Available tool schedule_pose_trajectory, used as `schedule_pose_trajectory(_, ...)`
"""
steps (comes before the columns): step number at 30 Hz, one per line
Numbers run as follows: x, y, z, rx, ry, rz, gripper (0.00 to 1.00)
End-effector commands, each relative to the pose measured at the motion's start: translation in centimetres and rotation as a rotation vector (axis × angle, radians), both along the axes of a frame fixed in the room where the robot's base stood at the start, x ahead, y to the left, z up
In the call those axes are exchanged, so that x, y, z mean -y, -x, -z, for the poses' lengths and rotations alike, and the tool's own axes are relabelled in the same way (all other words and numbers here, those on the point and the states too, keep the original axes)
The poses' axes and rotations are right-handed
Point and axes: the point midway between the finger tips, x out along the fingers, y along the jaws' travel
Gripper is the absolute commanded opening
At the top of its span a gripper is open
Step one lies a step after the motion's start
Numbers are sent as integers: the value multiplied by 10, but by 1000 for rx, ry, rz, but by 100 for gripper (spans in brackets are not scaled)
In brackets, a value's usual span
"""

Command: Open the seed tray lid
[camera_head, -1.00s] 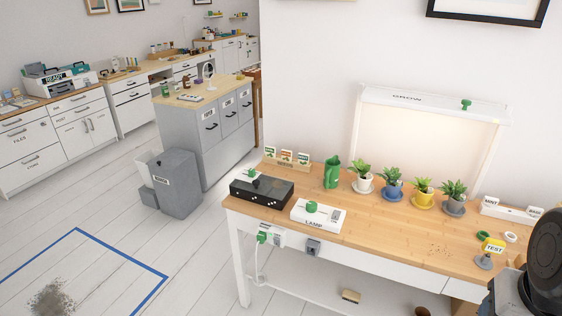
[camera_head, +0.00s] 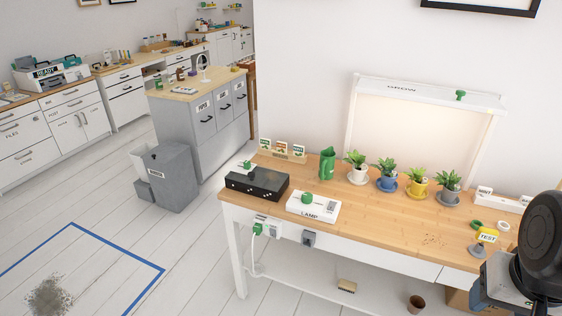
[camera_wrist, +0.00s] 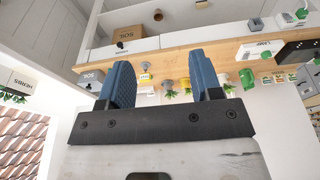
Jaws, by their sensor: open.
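A black tray-like box (camera_head: 257,185), likely the seed tray, sits at the left end of the wooden desk (camera_head: 400,215). A small green knob (camera_head: 246,164) shows at its back left; I cannot tell whether it belongs to a lid. The box's top looks closed. It also shows at the right edge of the wrist view (camera_wrist: 297,51). My gripper (camera_wrist: 163,80) is open and empty, with two blue fingers apart, away from the box. In the head view only my dark arm shows at the right edge; the fingers cannot be made out there.
A white lamp box (camera_head: 313,206) with a green knob stands right of the black box. A green jug (camera_head: 327,163) and several potted plants line the desk's back. A TEST sign (camera_head: 487,236) stands near my arm. Seed packets (camera_head: 282,150) stand behind. The desk's middle front is mostly clear.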

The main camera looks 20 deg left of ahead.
Motion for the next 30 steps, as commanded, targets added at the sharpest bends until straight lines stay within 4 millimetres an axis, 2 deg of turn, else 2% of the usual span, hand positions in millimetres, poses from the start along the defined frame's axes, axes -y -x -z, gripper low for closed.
schedule_pose_trajectory(8, -12, -35, -15, -13, -16, 32, 59)
schedule_pose_trajectory(20, -54, -124, -43, -43, -53, 123, 59)
schedule_pose_trajectory(30, -104, -200, -53, -70, -77, 202, 59)
